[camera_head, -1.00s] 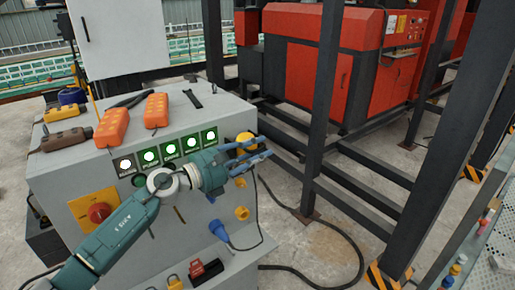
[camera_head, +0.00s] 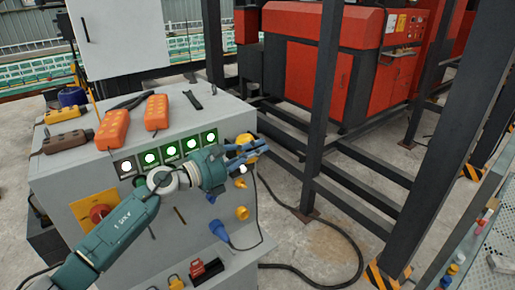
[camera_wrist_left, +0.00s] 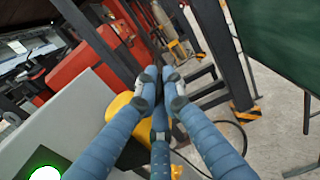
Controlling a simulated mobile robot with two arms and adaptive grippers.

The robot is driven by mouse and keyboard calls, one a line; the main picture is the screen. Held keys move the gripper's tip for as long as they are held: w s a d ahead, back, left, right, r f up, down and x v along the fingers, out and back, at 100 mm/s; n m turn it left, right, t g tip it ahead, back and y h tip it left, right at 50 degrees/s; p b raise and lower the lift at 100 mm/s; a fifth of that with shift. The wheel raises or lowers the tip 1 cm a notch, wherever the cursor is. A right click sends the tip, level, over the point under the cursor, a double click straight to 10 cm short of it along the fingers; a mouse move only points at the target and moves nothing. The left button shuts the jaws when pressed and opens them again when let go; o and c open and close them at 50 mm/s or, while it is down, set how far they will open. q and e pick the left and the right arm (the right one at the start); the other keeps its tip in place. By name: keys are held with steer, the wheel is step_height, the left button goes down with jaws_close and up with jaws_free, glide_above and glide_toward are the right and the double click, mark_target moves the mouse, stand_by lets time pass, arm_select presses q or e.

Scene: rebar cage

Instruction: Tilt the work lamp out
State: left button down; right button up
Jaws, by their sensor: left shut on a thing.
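The yellow work lamp (camera_head: 246,138) is at the right side of the grey cabinet, partly hidden behind my left gripper (camera_head: 259,147). In the left wrist view a yellow body (camera_wrist_left: 121,103) shows beside and behind the blue fingers. My left gripper's fingers meet at their tips in the wrist view (camera_wrist_left: 162,86), shut on the work lamp. The exact contact is hidden by the fingers. A small bright white spot (camera_head: 243,169) shows just below the fingers. My right gripper is not in view.
The grey cabinet (camera_head: 60,180) carries orange pendants (camera_head: 113,127) on top and a row of green-lit indicators (camera_head: 171,150). A blue plug (camera_head: 219,230) and yellow sockets are on its side. Dark steel posts (camera_head: 320,120) stand to the right, with open floor between.

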arm_select(q)
steer(key=r+n+p, duration=0.1)
steer(key=n, duration=0.1)
steer(key=w+a+r+n+p, duration=0.1)
steer(key=n, duration=0.2)
steer(key=w+r+n+p, duration=0.1)
steer(key=n+p, duration=0.1)
steer(key=n, duration=0.1)
steer(key=shift+w+a+r, duration=0.2)
steer(key=shift+a+r, duration=0.15)
steer(key=shift+a, duration=0.05)
steer(key=shift+w+a+r+n, duration=0.15)
steer(key=shift+w+n, duration=0.1)
steer(key=shift+n, duration=0.35)
steer(key=c, duration=1.9)
jaws_free()
steer(key=shift+a, duration=0.1)
